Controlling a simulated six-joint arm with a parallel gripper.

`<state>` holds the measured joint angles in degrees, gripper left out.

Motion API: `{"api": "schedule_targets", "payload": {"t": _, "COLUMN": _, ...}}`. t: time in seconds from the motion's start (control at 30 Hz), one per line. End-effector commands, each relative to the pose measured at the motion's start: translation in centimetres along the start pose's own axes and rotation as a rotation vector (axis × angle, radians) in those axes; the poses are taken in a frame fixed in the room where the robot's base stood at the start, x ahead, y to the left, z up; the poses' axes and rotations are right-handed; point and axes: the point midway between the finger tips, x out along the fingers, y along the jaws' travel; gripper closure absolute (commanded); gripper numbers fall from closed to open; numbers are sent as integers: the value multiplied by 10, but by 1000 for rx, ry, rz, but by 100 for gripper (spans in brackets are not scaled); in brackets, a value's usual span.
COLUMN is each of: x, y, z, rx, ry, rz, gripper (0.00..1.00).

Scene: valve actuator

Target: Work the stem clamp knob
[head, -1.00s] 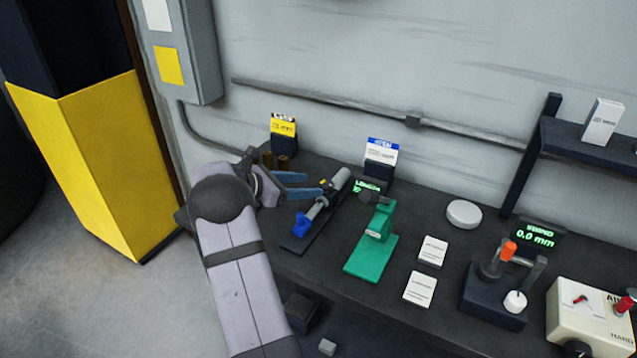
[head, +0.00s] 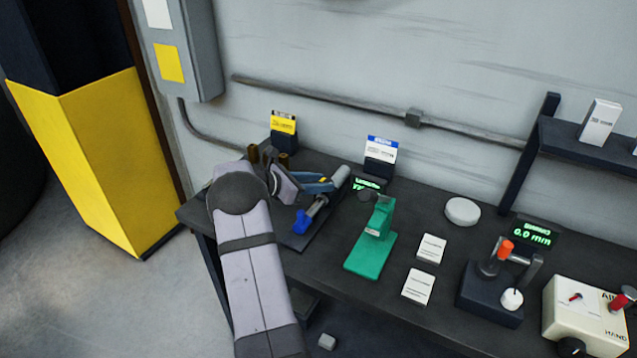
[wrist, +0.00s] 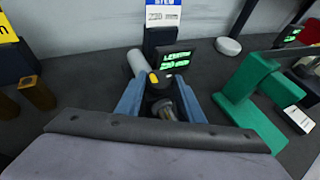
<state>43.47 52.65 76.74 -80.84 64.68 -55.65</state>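A grey cylindrical fixture (head: 318,208) with a blue end piece (head: 302,222) lies on a dark base plate on the bench. In the wrist view its pale cylinder (wrist: 137,62) and a dark collar with a yellow tab (wrist: 153,78) show. The collar may be the stem clamp knob; no label confirms it. My gripper (head: 326,183) is over the fixture. In the wrist view my gripper (wrist: 160,88) has its two blue fingers apart, one on each side of the dark collar. Whether they touch it cannot be told. My gripper's body hides the fixture's near end there.
A green stand (head: 372,250) is right of the fixture. A lit display (wrist: 178,58) and a blue-topped card (head: 381,150) stand behind. Two brown cylinders (wrist: 30,92) are left. Farther right are an orange-knobbed device (head: 490,290) and a cream control box (head: 590,312).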

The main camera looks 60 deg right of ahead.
Motion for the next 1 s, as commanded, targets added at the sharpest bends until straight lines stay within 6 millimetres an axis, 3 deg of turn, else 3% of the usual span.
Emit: {"api": "schedule_targets", "payload": {"t": 1.0, "x": 0, "y": 8, "z": 3, "rx": 104, "ry": -5, "rz": -241, "gripper": 88}}
